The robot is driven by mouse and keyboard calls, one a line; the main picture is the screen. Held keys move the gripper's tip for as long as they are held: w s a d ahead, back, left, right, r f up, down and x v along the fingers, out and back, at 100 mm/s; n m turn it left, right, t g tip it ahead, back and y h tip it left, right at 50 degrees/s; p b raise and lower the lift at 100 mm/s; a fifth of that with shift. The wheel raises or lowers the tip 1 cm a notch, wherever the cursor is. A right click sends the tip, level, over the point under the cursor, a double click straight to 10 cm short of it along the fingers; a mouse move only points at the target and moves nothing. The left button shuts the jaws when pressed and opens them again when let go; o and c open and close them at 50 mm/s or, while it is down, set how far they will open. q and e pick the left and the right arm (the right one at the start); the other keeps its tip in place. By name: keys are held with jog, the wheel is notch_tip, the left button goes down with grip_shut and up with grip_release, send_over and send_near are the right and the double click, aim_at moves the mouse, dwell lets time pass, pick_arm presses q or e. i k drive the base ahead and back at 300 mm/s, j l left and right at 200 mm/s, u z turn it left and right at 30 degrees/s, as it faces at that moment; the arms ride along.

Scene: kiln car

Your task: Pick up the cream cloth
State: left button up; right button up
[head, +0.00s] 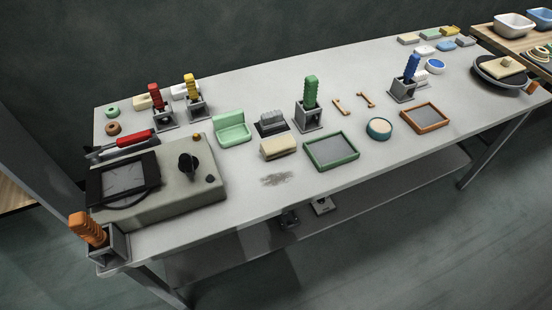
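A cream block-like piece (279,148) with a rounded top lies near the middle of the grey table. It looks like the folded cream cloth, but its material is hard to tell at this size. It sits just in front of a dark grey block-shaped thing (271,123) and left of a green-framed tray (331,152). Nothing covers it. Neither of my grippers shows in the head view.
A green-handled tool in a stand (309,105) rises behind right. A beige machine (180,178) fills the left end.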

aim_at(274, 148)
jog(key=k+l+u, duration=0.1)
jog(key=l+u, duration=0.2)
jog(key=l, duration=0.15)
jog(key=k+l+u, duration=0.1)
jog(key=l+u, duration=0.15)
jog(key=l, duration=0.15)
jog(key=k+l+u, duration=0.15)
jog(key=l+u, duration=0.15)
jog(key=k+l+u, duration=0.3)
jog(key=l, duration=0.15)
jog(key=i+l, duration=0.05)
jog(key=i, duration=0.05)
